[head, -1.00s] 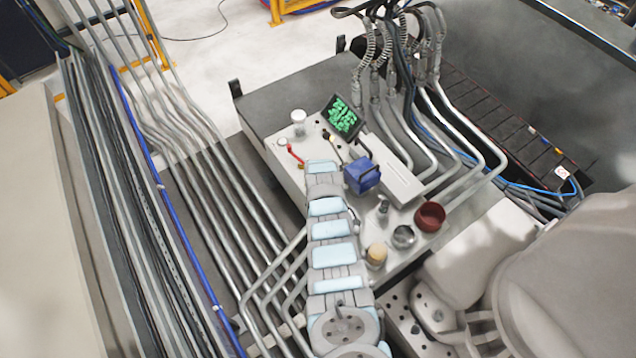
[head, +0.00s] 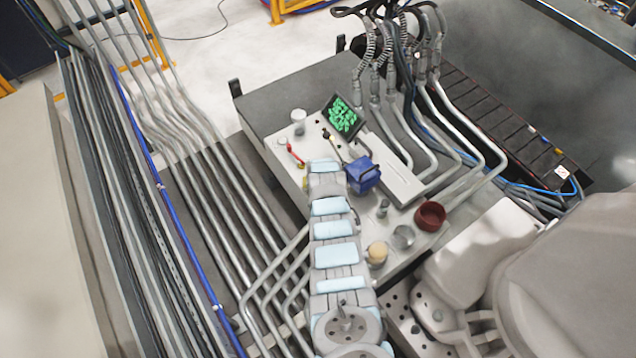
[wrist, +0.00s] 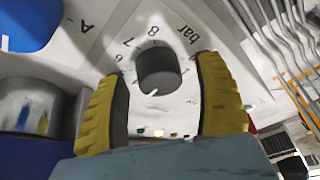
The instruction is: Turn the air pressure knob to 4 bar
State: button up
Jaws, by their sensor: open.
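In the wrist view, the dark round knob (wrist: 157,72) stands on a pale panel with a printed number scale and the word "bar". A small white mark sits at its lower edge, away from the 6, 7 and 8 at the left and top. My gripper (wrist: 163,68) is open, with one yellow-padded finger left of the knob and one right. A gap shows between knob and fingers. Whether they reach its depth is unclear. In the head view, my arm extends over the machine panel (head: 283,150); I cannot clearly make out the knob there.
In the head view, a red lever (head: 294,154), a white cylinder (head: 298,122), a green display (head: 341,117) and a blue box-shaped part (head: 363,176) are near my arm's end. Metal pipes (head: 470,150) run beyond. Small lights show below the knob.

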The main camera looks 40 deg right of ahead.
jog(key=shift+s+r, duration=0.1)
jog(key=shift+r, duration=0.15)
jog(key=v, duration=1.1)
jog(key=shift+r, duration=0.25)
dwell(0.5)
jog(key=shift+a, duration=0.1)
dwell(0.5)
